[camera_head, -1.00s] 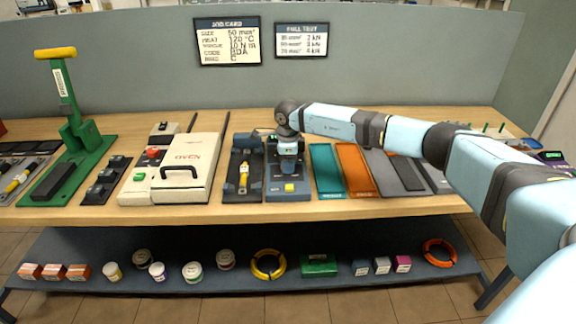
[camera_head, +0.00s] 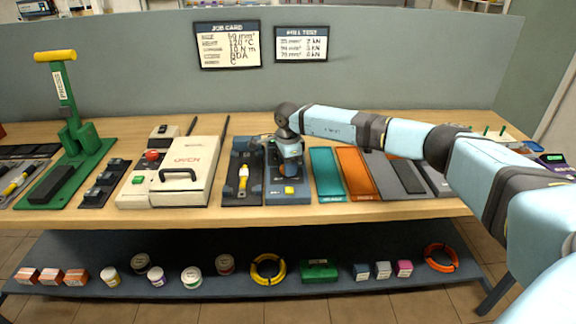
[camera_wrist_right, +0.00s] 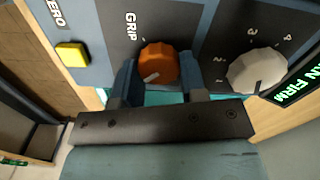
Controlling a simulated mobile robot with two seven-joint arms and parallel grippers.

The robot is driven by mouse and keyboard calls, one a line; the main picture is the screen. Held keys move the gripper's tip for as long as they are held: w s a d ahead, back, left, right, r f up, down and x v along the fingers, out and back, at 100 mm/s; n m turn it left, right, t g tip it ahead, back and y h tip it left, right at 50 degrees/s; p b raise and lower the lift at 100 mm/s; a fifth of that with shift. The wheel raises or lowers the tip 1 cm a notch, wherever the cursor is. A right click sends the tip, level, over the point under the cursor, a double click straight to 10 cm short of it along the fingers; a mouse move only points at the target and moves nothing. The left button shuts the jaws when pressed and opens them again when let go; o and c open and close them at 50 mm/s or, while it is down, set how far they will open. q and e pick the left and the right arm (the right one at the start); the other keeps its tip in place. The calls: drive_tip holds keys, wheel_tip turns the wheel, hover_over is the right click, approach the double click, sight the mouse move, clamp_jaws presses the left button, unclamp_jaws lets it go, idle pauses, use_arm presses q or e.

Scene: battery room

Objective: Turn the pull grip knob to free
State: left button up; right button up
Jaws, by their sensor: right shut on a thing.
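The pull grip knob (camera_wrist_right: 158,62) is orange-brown with a pale pointer line and sits beside the "GRIP" label in the right wrist view. My right gripper (camera_wrist_right: 160,75) is shut on it, with one dark finger on each side. The knob's pointer line slants toward the lower left. In the head view my right gripper (camera_head: 289,165) is over the blue-grey pull tester (camera_head: 287,198). The arm and gripper hide most of the tester's panel there. My left gripper is not in view.
A white numbered knob (camera_wrist_right: 256,71) and a yellow button (camera_wrist_right: 72,55) flank the orange knob. A tray with a yellow-handled tool (camera_head: 242,190) stands just left of the tester. A teal mat (camera_head: 326,174) lies just right.

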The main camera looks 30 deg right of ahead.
drive_tip(key=o, duration=0.9)
drive_tip(key=shift+o, duration=0.2)
wheel_tip(320, 180, up, 14)
